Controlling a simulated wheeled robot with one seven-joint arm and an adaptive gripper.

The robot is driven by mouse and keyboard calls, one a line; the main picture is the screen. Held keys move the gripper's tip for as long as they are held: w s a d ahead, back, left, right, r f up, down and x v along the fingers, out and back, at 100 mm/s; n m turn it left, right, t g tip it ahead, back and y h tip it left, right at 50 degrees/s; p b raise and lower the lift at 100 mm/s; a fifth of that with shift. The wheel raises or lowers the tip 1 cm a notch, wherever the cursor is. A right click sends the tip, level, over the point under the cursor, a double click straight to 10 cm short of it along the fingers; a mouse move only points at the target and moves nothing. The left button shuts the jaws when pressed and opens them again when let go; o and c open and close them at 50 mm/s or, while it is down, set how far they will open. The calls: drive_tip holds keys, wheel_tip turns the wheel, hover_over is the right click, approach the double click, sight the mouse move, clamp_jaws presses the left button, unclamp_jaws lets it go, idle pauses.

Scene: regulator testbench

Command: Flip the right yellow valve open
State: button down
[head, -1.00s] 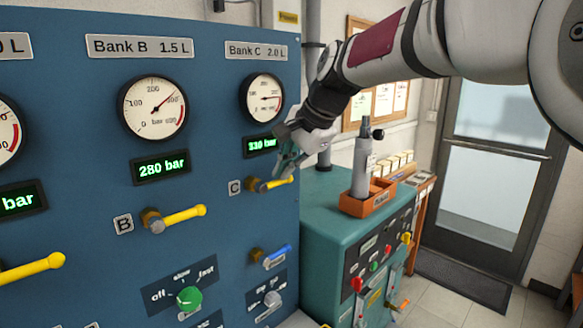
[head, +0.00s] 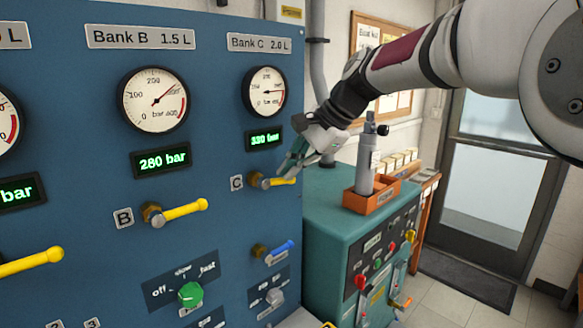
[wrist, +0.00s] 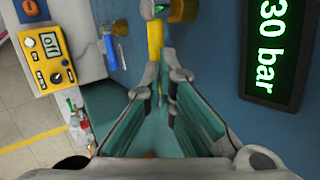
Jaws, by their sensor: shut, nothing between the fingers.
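The right yellow valve is the one beside the C label. Its yellow lever (head: 284,181) points right, roughly horizontal, from a brass hub (head: 256,180) on the blue panel. My gripper (head: 286,172) is shut and empty, with its fingertips right at the lever, just above it in the head view. In the wrist view the shut fingertips (wrist: 162,72) lie at the end of the yellow lever (wrist: 155,40). I cannot tell whether they touch it. My fingers partly cover the lever.
The Bank B yellow lever (head: 184,210) points right. A blue lever (head: 277,249) sits below valve C. The Bank C gauge (head: 265,92) and display (head: 265,139) are above. A teal cabinet (head: 325,215) with an orange tray (head: 360,200) stands close on the right.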

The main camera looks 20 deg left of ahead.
wheel_tip(320, 180, down, 7)
drive_tip(key=s+m+g+y+b, duration=0.1)
drive_tip(key=m+g+y+b, duration=0.1)
drive_tip(key=m+g+y, duration=0.2)
drive_tip(key=a+g+y, duration=0.1)
drive_tip(key=g+y, duration=0.2)
drive_tip(key=g, duration=0.1)
drive_tip(key=shift+s+r+m, duration=0.2)
drive_tip(key=shift+s+m, duration=0.05)
drive_tip(key=shift+m, duration=0.05)
drive_tip(key=shift+d, duration=0.15)
